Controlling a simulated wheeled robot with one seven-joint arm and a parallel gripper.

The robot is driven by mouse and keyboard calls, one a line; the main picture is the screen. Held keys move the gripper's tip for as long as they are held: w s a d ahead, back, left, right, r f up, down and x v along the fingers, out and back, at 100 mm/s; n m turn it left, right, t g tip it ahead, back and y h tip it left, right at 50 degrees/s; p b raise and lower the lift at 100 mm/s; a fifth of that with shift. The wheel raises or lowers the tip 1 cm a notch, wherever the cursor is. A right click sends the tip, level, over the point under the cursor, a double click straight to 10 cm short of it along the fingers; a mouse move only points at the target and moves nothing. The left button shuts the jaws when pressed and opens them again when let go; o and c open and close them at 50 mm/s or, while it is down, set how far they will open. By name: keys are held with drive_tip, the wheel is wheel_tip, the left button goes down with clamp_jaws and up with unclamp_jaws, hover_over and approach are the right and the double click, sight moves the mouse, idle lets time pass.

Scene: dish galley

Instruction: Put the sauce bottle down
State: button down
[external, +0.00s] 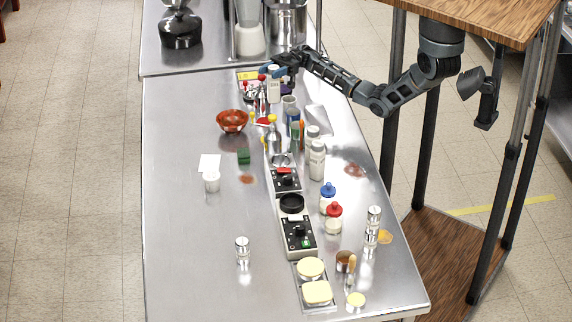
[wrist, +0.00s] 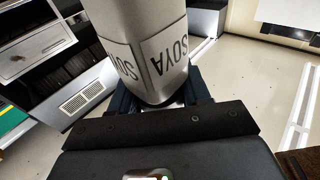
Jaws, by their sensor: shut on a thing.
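The sauce bottle (wrist: 155,45) is pale grey with a label reading SOYA. It fills the top middle of the wrist view, between the dark fingers of my gripper (wrist: 163,98). In the external view the bottle (external: 274,91) shows as a small white upright shape at the far part of the steel counter. My gripper (external: 281,72) is there at its upper part, shut on it. I cannot tell whether the bottle's base touches the counter.
Small bottles and jars crowd around the bottle and along the counter's middle. A red-brown bowl (external: 232,121) stands to the left. The counter's left side (external: 180,140) is mostly bare. A blender base (external: 181,30) stands on the farther counter. A wooden-topped rack (external: 490,20) is at right.

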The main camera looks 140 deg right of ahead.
drive_tip(key=shift+w+a+f, duration=0.1)
drive_tip(key=shift+w+f, duration=0.1)
drive_tip(key=shift+f, duration=0.05)
drive_tip(key=w+a+f+p, duration=0.1)
drive_tip(key=w+f+p, duration=0.1)
drive_tip(key=w+f, duration=0.8)
drive_tip(key=shift+w+a+f, duration=0.3)
drive_tip(key=shift+w+a, duration=0.05)
drive_tip(key=shift+f, duration=0.15)
drive_tip(key=c, duration=0.5)
unclamp_jaws()
drive_tip(key=shift+s, duration=0.1)
